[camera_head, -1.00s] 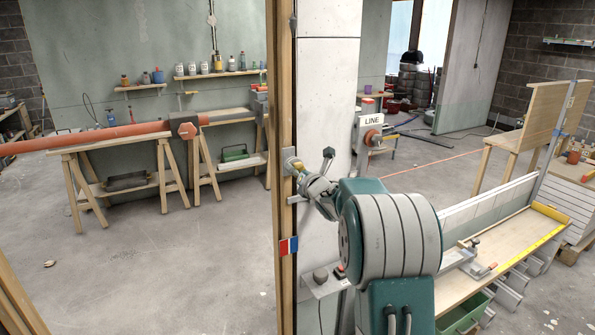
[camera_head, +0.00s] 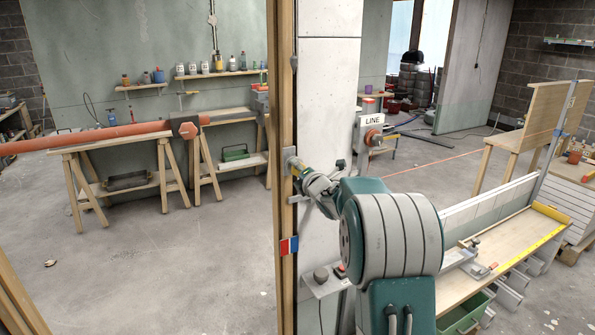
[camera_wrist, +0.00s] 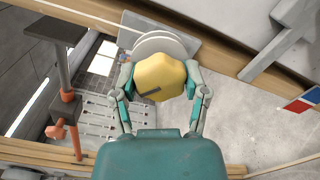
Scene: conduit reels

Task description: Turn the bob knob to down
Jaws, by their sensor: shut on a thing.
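A yellow lobed knob (camera_wrist: 160,72) with a dark mark on its lower left face sits between the fingers in the wrist view. Pale round discs (camera_wrist: 160,43) and a grey plate (camera_wrist: 188,40) are behind it, on a wooden post. My gripper (camera_wrist: 160,80) is shut on the knob, one finger on each side. In the head view, my gripper (camera_head: 306,172) reaches the plate (camera_head: 290,156) on the post, and only a little yellow of the knob shows. No label for this knob is readable.
The wooden post (camera_head: 286,215) carries a red, white and blue plate (camera_head: 289,246) below the knob. A grey bracket box (camera_head: 322,281) juts out lower down. A LINE sign (camera_head: 373,121) with an orange knob (camera_head: 373,137) stands behind, and a workbench (camera_head: 505,247) is at right.

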